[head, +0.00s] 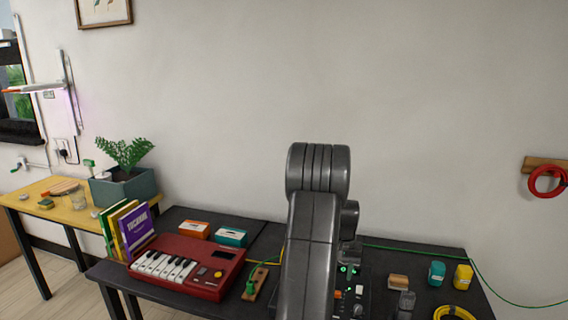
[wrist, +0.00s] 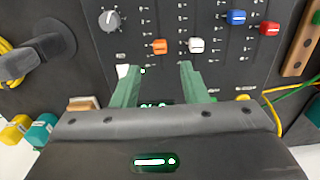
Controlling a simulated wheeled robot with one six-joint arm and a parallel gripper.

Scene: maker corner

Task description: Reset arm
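My arm (head: 312,235) rises in the middle of the head view and hides part of the dark table behind it; my gripper cannot be made out there. In the wrist view my gripper (wrist: 159,80) shows two green fingers standing apart, with nothing seen between them but the dark panel. The panel (wrist: 180,20) lies beyond the fingertips, with a grey knob (wrist: 109,20) and orange (wrist: 160,46), white (wrist: 197,45), blue (wrist: 236,17) and red (wrist: 270,29) slider caps. Part of the panel, with small green lights, also shows beside my arm in the head view (head: 349,290).
On the dark table (head: 440,255) are a red keyboard (head: 190,265), upright books (head: 130,228), small boxes (head: 231,237), a teal jar (head: 437,273), a yellow jar (head: 463,276) and a yellow coil (head: 453,313). A green cable (head: 410,248) runs along the back. A yellow table (head: 40,190) stands left.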

